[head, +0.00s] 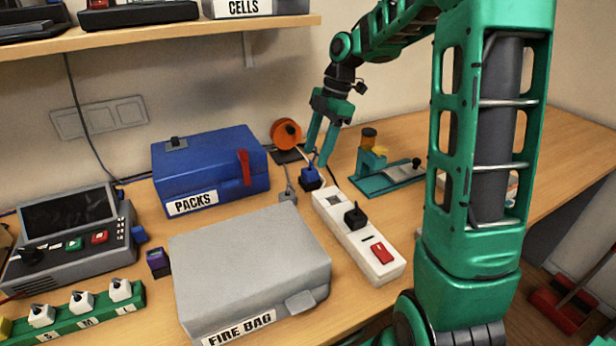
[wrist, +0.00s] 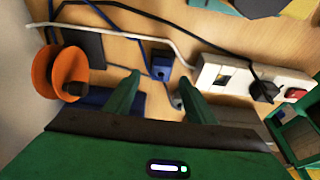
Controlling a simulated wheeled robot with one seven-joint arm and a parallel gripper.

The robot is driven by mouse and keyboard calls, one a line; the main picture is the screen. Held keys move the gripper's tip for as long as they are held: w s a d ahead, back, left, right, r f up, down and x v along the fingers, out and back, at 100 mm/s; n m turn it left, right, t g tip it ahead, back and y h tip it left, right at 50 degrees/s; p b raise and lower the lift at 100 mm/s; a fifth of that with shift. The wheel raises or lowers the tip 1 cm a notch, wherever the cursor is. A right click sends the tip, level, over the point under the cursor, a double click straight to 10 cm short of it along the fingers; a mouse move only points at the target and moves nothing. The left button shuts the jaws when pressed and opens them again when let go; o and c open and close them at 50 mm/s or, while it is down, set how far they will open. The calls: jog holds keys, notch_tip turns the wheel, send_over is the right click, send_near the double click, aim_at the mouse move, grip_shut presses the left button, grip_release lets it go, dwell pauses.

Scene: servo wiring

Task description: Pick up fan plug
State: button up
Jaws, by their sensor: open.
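A small blue plug (head: 311,181) sits on the table just behind the power strip's far end; no label shows whether it is the fan plug. In the wrist view the blue plug (wrist: 161,66) lies just beyond the gap between my fingertips, with a blue cable running from it. My gripper (head: 316,158) is open and points down over the blue plug. In the wrist view its two fingers (wrist: 159,82) are apart with nothing held between them. A black plug (head: 355,215) is in the white power strip (head: 331,207), beside an empty-looking socket and a red switch.
An orange reel (head: 286,133) stands behind my gripper, and a white cable (wrist: 112,33) passes near the blue plug. The blue PACKS box (head: 208,170) and grey FIRE BAG case (head: 249,250) stand left. A green stand (head: 378,178) is right.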

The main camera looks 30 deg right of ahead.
aim_at(309, 170)
jog(key=x, duration=0.5)
jog(key=shift+s+r, duration=0.1)
jog(key=shift+c, duration=0.6)
jog(key=c, duration=1)
jog(key=shift+c, duration=0.2)
jog(key=shift+r, duration=0.1)
jog(key=shift+r, duration=0.45)
jog(key=r, duration=0.3)
jog(key=shift+a+r, duration=0.25)
jog(key=s+a+r, duration=0.4)
jog(key=a+r, duration=0.2)
jog(key=a, duration=0.4)
jog(key=shift+s+a+r, duration=0.15)
jog(key=shift+s+r, duration=0.1)
jog(key=shift+s, duration=0.05)
